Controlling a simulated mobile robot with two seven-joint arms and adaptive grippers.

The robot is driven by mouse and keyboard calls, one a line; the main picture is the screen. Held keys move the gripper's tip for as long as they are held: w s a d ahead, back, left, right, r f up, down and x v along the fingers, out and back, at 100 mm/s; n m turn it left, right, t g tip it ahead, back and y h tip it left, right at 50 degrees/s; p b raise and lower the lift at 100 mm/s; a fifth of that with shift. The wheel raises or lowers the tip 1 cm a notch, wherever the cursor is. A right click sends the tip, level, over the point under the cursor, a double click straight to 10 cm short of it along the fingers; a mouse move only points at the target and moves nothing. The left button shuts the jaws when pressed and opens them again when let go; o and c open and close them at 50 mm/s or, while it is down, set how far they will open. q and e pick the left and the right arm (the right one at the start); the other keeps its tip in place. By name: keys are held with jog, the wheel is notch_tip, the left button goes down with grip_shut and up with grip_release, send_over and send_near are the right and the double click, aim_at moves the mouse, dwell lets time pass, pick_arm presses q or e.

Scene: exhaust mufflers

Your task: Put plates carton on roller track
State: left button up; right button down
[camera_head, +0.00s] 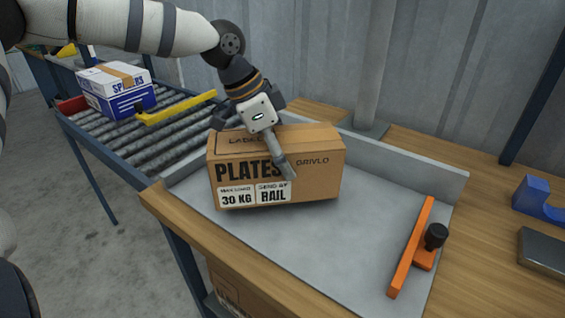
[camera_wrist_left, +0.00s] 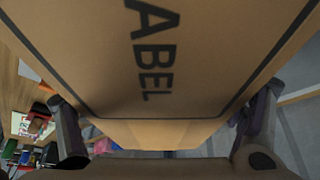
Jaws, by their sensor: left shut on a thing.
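The brown plates carton (camera_head: 275,170) is over the grey tray (camera_head: 385,200) on the bench, its printed "PLATES 30 KG" side facing the head camera. My left gripper (camera_head: 262,138) is shut on it from above, with one finger visible against the printed side and the other mostly hidden. The carton sits slightly tilted in the picture; I cannot tell if its underside touches the tray. In the left wrist view the carton (camera_wrist_left: 165,60) fills the middle between the two fingers. The roller track (camera_head: 165,150) lies left of and behind the tray. My right gripper is not in view.
A white and blue carton (camera_head: 118,88) stands on the far part of the track. A yellow bar (camera_head: 180,107) crosses beside it, with clear rollers in front. An orange bar with a black knob (camera_head: 412,250) is at the tray's right. A blue holder (camera_head: 538,200) stands farther right.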

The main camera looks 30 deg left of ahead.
aim_at(266, 149)
pick_arm(q)
jog(key=s+r, duration=0.1)
jog(key=r, duration=0.1)
jog(key=s+r, duration=0.3)
jog(key=r, duration=0.1)
jog(key=shift+s+a+r+p, duration=0.15)
jog(key=shift+s+r+p, duration=0.15)
jog(key=shift+s+p, duration=0.1)
jog(key=s+r, duration=0.3)
jog(key=s, duration=0.5)
jog(key=shift+s+a, duration=0.25)
jog(key=shift+a, duration=0.05)
